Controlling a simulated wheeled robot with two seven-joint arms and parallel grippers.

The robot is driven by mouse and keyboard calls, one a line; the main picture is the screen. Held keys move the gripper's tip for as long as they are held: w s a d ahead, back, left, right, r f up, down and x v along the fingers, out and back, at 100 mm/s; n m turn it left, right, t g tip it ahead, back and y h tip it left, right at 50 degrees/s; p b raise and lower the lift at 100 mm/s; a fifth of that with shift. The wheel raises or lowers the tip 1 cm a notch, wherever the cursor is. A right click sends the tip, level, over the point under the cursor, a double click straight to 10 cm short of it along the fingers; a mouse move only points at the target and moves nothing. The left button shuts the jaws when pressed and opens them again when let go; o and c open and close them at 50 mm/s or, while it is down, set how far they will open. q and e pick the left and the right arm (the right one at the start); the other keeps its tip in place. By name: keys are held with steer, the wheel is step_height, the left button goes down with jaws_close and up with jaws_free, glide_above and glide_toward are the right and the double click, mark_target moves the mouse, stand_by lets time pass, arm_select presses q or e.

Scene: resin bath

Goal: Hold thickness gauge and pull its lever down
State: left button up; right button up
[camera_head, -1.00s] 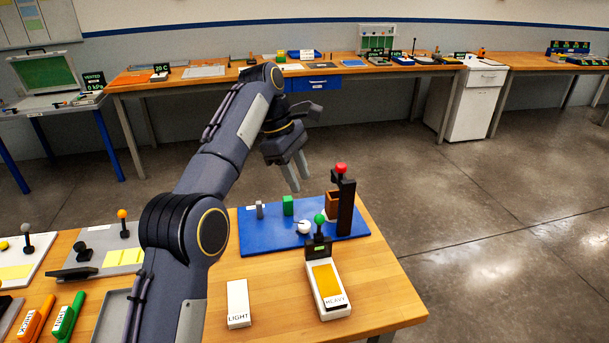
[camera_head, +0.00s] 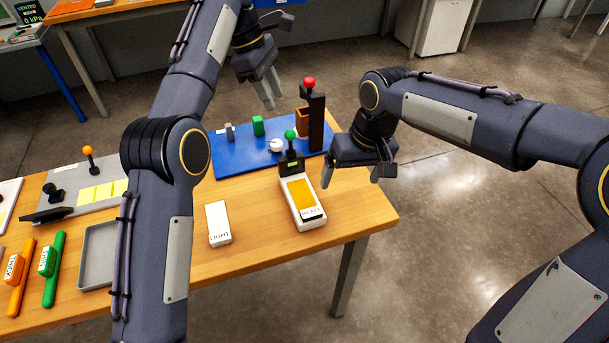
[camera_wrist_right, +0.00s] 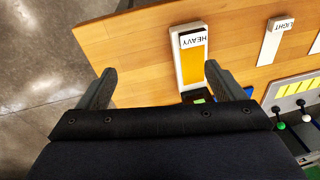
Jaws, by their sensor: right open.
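A white device with an orange panel and a card reading HEAVY (camera_head: 301,200) lies on the wooden table. At its far end a black head (camera_head: 290,165) carries a green-knobbed lever (camera_head: 291,134); this looks like the thickness gauge. It also shows in the right wrist view (camera_wrist_right: 193,62), knob hidden. My right gripper (camera_head: 356,176) is open and empty, just right of the device and apart from it; its fingers show in the wrist view (camera_wrist_right: 160,70). My left gripper (camera_head: 268,97) hangs above the far edge of the blue board, fingers close together, nothing visible between them.
The blue board (camera_head: 228,165) bears a green block (camera_head: 258,126), a white ball and a black post with a red knob (camera_head: 309,84). A white LIGHT block (camera_head: 218,223) and a grey tray (camera_head: 99,255) are on the table. The table's right edge is near my right gripper.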

steer(key=n+h, duration=0.1)
steer(key=h, duration=0.1)
glide_above(304, 200)
steer(key=shift+g, duration=0.4)
steer(key=f, duration=0.5)
steer(key=shift+s+d+f, duration=0.1)
steer(key=shift+d+f, duration=0.1)
steer(key=shift+f, duration=0.2)
steer(key=shift+a+f, duration=0.15)
steer(key=shift+f, duration=0.15)
step_height(304, 200, down, 8)
steer(key=shift+r, duration=0.25)
steer(key=c, duration=1.3)
